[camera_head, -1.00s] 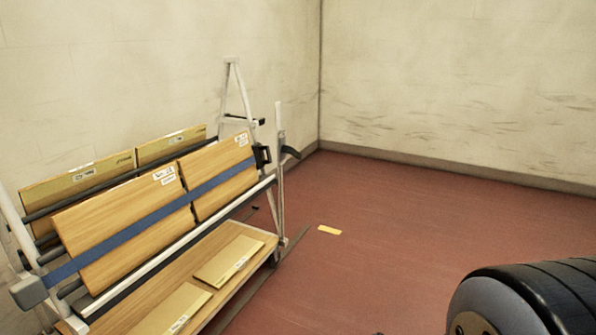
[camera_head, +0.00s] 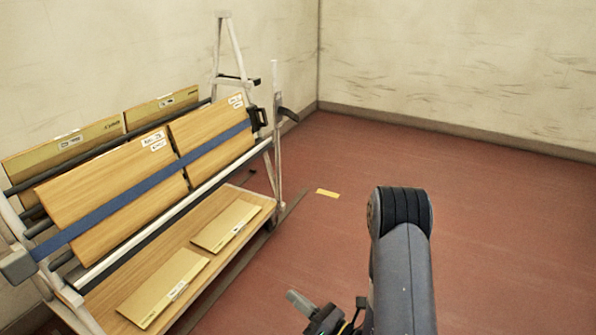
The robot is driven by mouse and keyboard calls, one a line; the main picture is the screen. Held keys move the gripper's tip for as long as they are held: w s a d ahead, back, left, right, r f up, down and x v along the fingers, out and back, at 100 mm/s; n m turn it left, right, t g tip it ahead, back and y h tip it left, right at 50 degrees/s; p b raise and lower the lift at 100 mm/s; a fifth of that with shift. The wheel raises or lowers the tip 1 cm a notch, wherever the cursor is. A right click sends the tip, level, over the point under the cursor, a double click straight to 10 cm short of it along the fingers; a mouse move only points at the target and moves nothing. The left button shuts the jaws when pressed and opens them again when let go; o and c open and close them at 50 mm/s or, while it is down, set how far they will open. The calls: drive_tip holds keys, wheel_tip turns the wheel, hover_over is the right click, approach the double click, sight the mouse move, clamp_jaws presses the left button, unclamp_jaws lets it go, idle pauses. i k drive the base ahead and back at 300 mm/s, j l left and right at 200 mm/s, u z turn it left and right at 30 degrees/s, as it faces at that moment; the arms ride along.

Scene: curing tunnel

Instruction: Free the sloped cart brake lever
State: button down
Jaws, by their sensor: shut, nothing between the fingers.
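The sloped cart is a white A-frame carrying wooden boards, with a lower wooden shelf (camera_head: 212,258) at the left. A short black lever (camera_head: 288,114) sticks out to the right from the upright post at the cart's right end; it looks like the brake lever. My gripper (camera_head: 301,302) shows at the bottom edge, partly cut off, with a grey fingertip pointing up and left. It is shut and empty, apart from the cart and in front of and below the lever in the picture.
A blue strap (camera_head: 110,207) crosses the leaning boards to a black buckle (camera_head: 257,118). Flat panels (camera_head: 225,226) lie on the shelf. A yellow floor mark (camera_head: 327,193) lies right of the cart. The red floor (camera_head: 490,230) to the right is clear up to the walls.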

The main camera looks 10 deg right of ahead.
sight(282, 111)
drive_tip(key=i+l, duration=0.2)
drive_tip(key=i, duration=0.35)
drive_tip(key=i+l, duration=0.2)
drive_tip(key=i, duration=0.3)
drive_tip(key=i+l+u, duration=0.1)
drive_tip(key=i, duration=0.45)
drive_tip(key=i+l, duration=0.35)
drive_tip(key=i, duration=0.15)
drive_tip(key=i+l, duration=0.25)
drive_tip(key=i, duration=0.25)
